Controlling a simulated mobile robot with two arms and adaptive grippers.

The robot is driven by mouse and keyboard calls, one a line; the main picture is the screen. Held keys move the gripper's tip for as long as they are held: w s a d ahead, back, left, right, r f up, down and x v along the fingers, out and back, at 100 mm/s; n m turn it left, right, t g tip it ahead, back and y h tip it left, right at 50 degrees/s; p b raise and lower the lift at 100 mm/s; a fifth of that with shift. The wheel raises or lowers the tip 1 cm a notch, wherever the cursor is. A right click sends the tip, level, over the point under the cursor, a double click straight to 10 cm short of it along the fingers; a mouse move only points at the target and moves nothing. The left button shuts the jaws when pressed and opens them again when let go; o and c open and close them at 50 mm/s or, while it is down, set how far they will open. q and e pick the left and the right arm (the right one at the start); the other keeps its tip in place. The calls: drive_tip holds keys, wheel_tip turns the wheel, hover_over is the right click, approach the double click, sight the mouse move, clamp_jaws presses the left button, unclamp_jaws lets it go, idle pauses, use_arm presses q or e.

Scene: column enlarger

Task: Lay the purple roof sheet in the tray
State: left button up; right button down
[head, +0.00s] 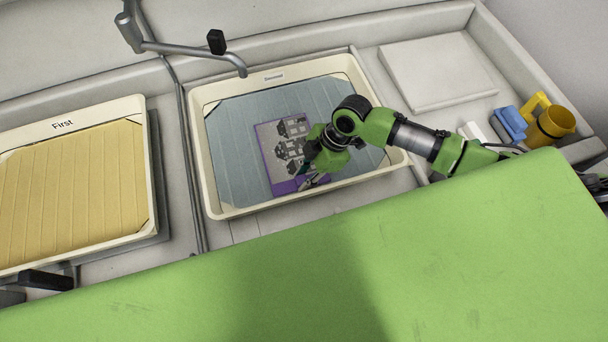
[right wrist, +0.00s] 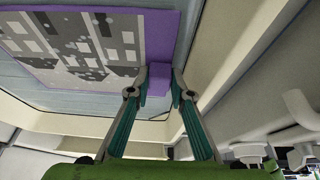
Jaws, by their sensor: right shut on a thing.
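The purple roof sheet (head: 262,143) has a purple border and a grey picture of houses. In the head view it is over the blue-grey liquid inside the cream tray (head: 209,205) labelled "Second". I cannot tell whether it touches the tray's bottom. My right gripper (head: 309,181) is at the sheet's near right corner and hides part of it. In the right wrist view, my right gripper (right wrist: 160,80) is shut on a small purple block at the edge of the sheet (right wrist: 152,35). My left gripper is not in view.
A tray (head: 151,170) labelled "First" with yellow contents stands at the left. A metal tap (head: 190,48) reaches over the middle tray's back edge. A flat white slab (head: 437,70), a blue item (head: 509,123) and a yellow mug (head: 549,126) are at the right. A green surface (head: 330,270) fills the foreground.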

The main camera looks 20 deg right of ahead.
drive_tip(key=shift+r, duration=0.1)
idle(0.3)
drive_tip(key=shift+f, duration=0.5)
idle(0.4)
drive_tip(key=c, duration=1.7)
unclamp_jaws()
drive_tip(key=shift+s+f, duration=0.1)
drive_tip(key=shift+s, duration=0.05)
drive_tip(key=shift+p+v, duration=3.4)
drive_tip(key=shift+v, duration=0.75)
